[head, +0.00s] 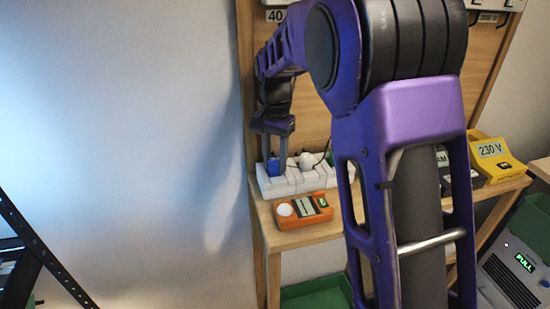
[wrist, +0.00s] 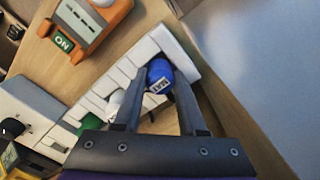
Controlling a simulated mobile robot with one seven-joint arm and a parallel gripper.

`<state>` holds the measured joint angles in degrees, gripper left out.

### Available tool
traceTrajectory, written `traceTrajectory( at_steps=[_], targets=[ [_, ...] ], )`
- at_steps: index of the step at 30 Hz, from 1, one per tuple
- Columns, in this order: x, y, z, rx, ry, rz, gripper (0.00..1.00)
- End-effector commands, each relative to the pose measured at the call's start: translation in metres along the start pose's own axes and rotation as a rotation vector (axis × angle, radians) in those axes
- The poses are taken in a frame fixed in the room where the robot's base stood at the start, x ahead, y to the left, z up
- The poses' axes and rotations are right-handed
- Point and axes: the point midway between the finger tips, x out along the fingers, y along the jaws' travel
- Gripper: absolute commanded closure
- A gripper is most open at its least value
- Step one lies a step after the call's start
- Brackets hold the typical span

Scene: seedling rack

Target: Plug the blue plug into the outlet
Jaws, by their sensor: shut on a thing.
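The blue plug (wrist: 158,74), with a white label that seems to read "MAT", is between the fingers of my gripper (wrist: 160,82), which is shut on it. In the head view the blue plug (head: 273,166) is at the left end of the white outlet strip (head: 290,187), with my gripper (head: 272,138) above it. The strip also shows in the wrist view (wrist: 172,50). The plug is right at or just above the strip's end socket. I cannot tell whether its pins are in, as its underside is hidden.
A white plug (head: 306,161) and a green plug (wrist: 90,122) sit along the same strip. An orange device (head: 305,211) lies in front of it on the wooden shelf (head: 262,212). A yellow 230 V box (head: 496,160) stands at the right. A wall is close on the left.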

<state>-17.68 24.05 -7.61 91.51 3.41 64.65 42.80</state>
Motion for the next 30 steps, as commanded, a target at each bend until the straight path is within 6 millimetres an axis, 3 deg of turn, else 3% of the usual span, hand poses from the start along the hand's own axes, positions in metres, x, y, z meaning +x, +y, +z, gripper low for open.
traceTrajectory(
  at_steps=[2,3,8,19,30],
  targets=[
    [0.000,0.000,0.000,0.000,0.000,0.000,1.00],
    [0.000,0.000,0.000,0.000,0.000,0.000,0.53],
    [0.000,0.000,0.000,0.000,0.000,0.000,0.25],
    [-0.007,0.000,0.000,0.000,0.000,0.000,0.25],
    [-0.065,-0.001,0.000,0.001,0.001,-0.002,0.25]
  ],
)
